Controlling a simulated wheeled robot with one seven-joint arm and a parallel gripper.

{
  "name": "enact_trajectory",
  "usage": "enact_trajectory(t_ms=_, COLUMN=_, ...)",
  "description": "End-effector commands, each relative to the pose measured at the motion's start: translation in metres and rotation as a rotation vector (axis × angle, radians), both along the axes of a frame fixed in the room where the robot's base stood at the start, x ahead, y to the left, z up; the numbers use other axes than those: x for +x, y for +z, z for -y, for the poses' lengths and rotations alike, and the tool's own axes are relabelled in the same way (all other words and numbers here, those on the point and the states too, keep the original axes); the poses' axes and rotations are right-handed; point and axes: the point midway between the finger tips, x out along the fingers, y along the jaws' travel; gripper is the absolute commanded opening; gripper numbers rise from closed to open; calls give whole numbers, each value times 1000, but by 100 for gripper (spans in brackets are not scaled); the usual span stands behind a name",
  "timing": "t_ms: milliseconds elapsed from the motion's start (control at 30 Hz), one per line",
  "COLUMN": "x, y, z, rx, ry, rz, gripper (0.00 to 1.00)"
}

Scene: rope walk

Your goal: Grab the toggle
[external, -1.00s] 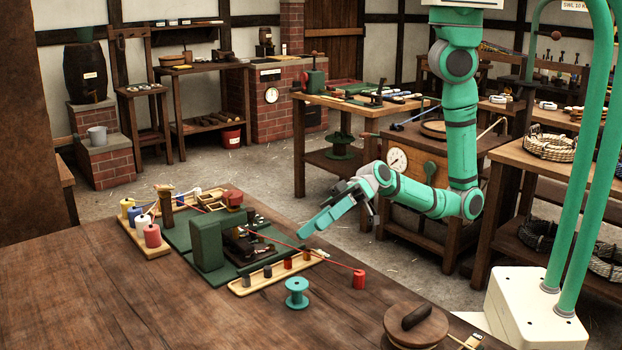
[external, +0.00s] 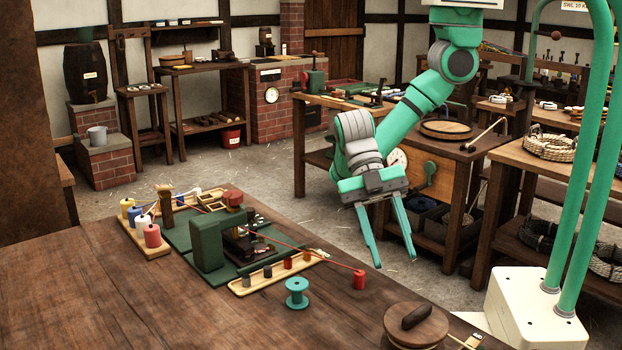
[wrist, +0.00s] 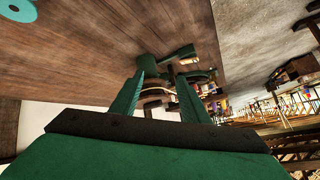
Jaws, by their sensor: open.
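My gripper (external: 393,262) is open and empty in the external view, fingers pointing down, just beyond the far edge of the wooden bench (external: 100,300). I cannot pick out the toggle for certain. A wooden tray (external: 240,292) left of the gripper holds several small grey and reddish-brown cylinders. In the wrist view a dark green piece (wrist: 150,64) shows beyond the fingertips; I cannot tell what it is.
A teal spool (external: 296,293) stands on the bench near the tray. A round wooden piece with a dark handle (external: 416,328) is at the front right. The bench's left front is clear.

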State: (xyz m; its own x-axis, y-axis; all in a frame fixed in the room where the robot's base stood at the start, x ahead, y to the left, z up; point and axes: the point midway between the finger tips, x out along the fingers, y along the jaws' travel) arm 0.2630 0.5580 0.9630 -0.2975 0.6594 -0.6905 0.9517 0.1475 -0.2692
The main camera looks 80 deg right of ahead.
Motion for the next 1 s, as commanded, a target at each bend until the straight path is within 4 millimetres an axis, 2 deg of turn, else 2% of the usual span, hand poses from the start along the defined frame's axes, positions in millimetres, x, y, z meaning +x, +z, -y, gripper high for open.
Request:
enact_trajectory(t_ms=167, x=5, y=-10, z=22, rx=-197, ry=113, rz=130, gripper=42)
enact_trajectory(t_ms=300, x=18, y=-14, z=45, rx=-362, ry=179, rz=235, gripper=42)
enact_trajectory(t_ms=600, x=55, y=-6, z=89, rx=-640, ry=245, rz=403, gripper=42)
enact_trajectory(t_ms=767, x=62, y=-5, z=97, rx=-689, ry=252, rz=430, gripper=42)
enact_trajectory(t_ms=1000, x=61, y=-37, z=98, rx=-692, ry=251, rz=428, gripper=42)
